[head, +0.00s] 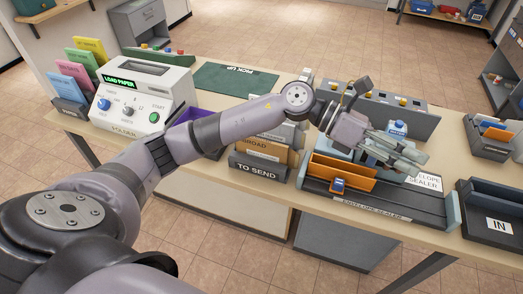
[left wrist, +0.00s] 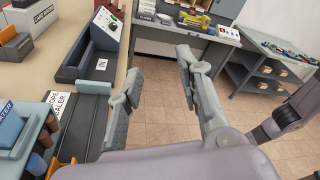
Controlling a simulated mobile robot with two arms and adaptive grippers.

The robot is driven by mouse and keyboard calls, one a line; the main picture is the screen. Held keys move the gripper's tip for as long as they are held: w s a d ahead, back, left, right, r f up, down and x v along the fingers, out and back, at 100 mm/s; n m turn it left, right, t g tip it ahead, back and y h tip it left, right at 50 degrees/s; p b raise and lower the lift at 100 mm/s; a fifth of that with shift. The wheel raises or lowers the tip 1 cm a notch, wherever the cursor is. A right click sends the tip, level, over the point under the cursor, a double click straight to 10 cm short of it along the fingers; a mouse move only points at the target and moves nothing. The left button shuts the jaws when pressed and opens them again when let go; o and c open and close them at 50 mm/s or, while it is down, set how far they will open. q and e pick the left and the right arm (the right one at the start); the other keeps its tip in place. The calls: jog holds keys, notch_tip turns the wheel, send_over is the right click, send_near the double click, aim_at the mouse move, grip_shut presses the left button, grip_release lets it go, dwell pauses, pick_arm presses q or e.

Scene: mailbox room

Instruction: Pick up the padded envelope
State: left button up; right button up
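I cannot surely pick out a padded envelope in either view. My right gripper does not clearly show.
The IN tray (head: 497,218) is at the table's right end. The TO SEND holder (head: 262,165) stands left of the sealer. The folder machine (head: 145,95) and the flat green PICK UP mat (head: 235,78) are further left. A shelf unit (left wrist: 270,80) stands across the floor.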

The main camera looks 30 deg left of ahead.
pick_arm(q)
jog(key=w+a+f+m+g+y, duration=0.1)
jog(key=w+a+f+m+y, duration=0.1)
jog(key=a+f+m+y, duration=0.35)
notch_tip(320, 180, up, 4)
jog(key=n+y, duration=0.2)
jog(key=y, duration=0.9)
send_over(261, 140)
jog(key=f+p, duration=0.2)
jog(key=f, duration=0.3)
jog(key=f+p, duration=0.2)
jog(key=f, duration=0.4)
jog(key=shift+w+d, duration=0.1)
jog(key=shift+d, duration=0.1)
jog(key=f+p, duration=0.2)
jog(key=f, duration=0.1)
jog(key=f+p, duration=0.1)
jog(key=f, duration=0.1)
jog(key=shift+a, duration=0.25)
jog(key=shift+f, duration=0.3)
jog(key=shift+c, duration=0.3)
grip_shut()
